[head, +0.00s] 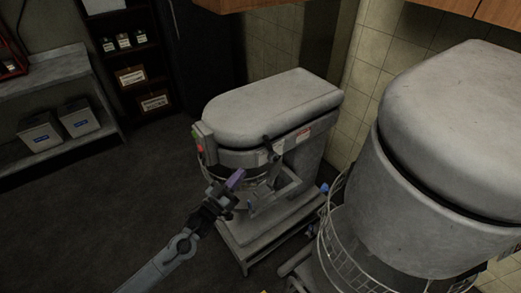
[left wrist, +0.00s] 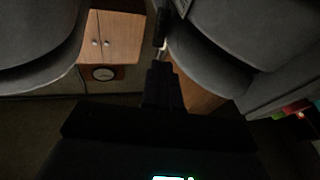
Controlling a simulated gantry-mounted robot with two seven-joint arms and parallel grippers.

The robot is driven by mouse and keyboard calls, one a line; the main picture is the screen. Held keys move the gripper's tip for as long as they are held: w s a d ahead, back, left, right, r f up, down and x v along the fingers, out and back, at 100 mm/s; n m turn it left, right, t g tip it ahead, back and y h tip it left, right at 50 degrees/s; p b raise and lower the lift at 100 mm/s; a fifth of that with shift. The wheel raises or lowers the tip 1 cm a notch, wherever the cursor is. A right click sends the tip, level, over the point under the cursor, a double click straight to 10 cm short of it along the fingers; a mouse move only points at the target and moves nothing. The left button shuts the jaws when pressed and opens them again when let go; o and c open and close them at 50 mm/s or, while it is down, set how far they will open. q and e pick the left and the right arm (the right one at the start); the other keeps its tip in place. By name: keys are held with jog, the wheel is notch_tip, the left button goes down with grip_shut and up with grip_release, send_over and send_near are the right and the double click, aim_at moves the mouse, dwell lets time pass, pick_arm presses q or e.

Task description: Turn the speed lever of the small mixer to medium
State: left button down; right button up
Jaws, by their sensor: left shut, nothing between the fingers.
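The small mixer (head: 265,105) stands in the middle of the head view, grey with a rounded top. A dark lever with a round knob (head: 266,140) shows on its side, below the head cover. My left gripper (head: 238,179) is shut and empty, in front of the mixer and a little below and left of the lever. In the left wrist view my gripper fingers (left wrist: 162,82) are dark and together, and a dark thin rod, perhaps the lever (left wrist: 160,28), shows just beyond them. I cannot tell whether they touch. My right gripper is not in view.
A large mixer (head: 440,130) with a wire guard (head: 345,240) fills the right side. A control box with green and red buttons (head: 201,142) is on the small mixer's front left. A metal shelf with bins (head: 60,128) stands far left. The floor between is clear.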

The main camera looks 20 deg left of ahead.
aim_at(265, 144)
pick_arm(q)
jog(key=x, duration=1)
jog(key=shift+w+d+r, duration=0.15)
jog(key=shift+w+d, duration=0.05)
jog(key=shift+w, duration=0.4)
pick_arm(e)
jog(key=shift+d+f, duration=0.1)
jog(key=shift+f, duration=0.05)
